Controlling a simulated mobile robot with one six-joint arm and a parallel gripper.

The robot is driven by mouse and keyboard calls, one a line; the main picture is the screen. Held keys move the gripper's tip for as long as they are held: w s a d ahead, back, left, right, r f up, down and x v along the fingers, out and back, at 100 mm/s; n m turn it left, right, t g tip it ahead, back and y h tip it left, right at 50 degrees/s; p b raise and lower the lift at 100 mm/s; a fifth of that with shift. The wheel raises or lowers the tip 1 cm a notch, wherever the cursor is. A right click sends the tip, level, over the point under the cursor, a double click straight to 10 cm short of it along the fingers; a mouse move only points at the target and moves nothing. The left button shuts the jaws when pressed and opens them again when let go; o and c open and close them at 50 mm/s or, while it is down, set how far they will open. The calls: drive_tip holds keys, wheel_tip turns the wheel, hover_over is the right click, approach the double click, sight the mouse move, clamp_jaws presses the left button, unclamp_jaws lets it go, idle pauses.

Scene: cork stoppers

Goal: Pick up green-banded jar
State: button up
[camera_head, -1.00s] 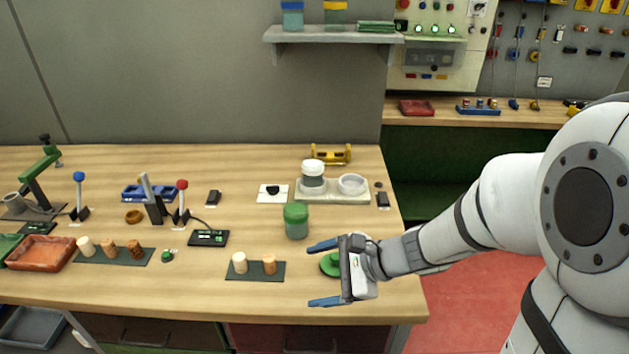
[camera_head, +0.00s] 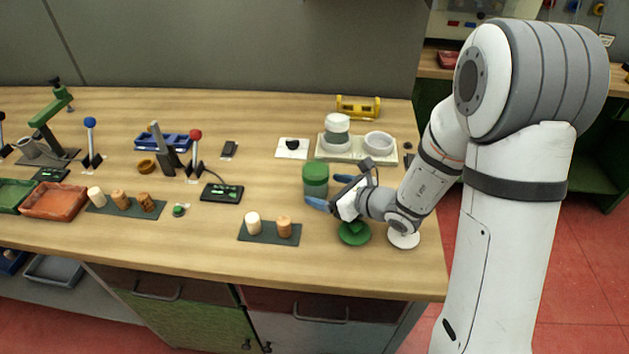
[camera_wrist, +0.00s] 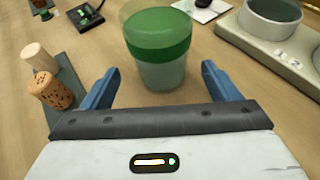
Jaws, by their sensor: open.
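The green-banded jar (camera_head: 315,181) stands upright on the wooden table in the head view. In the wrist view the jar (camera_wrist: 159,50) is a translucent cup shape with a green band, just ahead of and between my two blue fingers. My gripper (camera_wrist: 160,88) is open and empty, with the jar slightly beyond the fingertips. In the head view my gripper (camera_head: 320,191) is low at the jar's right front side. Whether a finger touches the jar is unclear.
A dark mat (camera_head: 262,236) with two corks lies front left. A green round object (camera_head: 354,234) and a white disc (camera_head: 404,239) lie near the front right.

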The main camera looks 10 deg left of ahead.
sight(314, 183)
drive_tip(key=x, duration=0.3)
drive_tip(key=p+x, duration=0.1)
drive_tip(key=x, duration=0.1)
drive_tip(key=shift+w+a+r, duration=0.15)
drive_tip(key=shift+r, duration=0.1)
drive_tip(key=c, duration=1.3)
drive_tip(key=shift+r, duration=0.2)
